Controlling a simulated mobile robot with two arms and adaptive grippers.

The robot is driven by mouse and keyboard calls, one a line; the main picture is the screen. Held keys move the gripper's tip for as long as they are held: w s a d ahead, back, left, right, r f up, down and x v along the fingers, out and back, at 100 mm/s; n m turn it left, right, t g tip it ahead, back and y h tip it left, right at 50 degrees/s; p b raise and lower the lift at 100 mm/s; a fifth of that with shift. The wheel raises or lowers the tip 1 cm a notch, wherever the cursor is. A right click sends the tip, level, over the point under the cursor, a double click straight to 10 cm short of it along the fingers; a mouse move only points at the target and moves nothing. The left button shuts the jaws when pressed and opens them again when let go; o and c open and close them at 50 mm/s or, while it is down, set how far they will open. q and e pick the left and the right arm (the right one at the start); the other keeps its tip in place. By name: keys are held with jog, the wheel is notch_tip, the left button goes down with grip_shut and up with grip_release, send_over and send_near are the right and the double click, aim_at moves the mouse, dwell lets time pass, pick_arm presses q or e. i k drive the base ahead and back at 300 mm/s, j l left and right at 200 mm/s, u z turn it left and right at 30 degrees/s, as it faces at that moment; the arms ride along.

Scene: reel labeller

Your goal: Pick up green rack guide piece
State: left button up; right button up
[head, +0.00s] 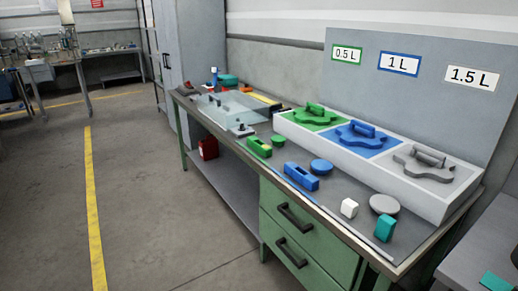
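A green shaped piece with a raised handle (314,115) sits in the green left section of a long white rack (405,194) on the workbench. A green block with a slot (259,147) lies on the bench in front of the rack's left end, with a small green round piece (278,141) just beside it. I cannot tell from the picture which green piece the name rack guide means. Neither of my grippers shows in the head view.
A blue piece (356,132) and a grey piece (424,163) fill the other rack sections. Blue block (301,177), blue disc (321,166), white block (349,208), grey disc (384,204) and teal block (385,228) line the bench front. The floor left is clear.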

aim_at(264, 150)
jog(key=i+j+z, duration=0.1)
jog(key=i+z, duration=0.15)
jog(key=i, duration=0.2)
jog(key=i+j+z, duration=0.25)
jog(key=i, duration=0.15)
jog(key=i+j+z, duration=0.2)
jog(key=i, duration=0.2)
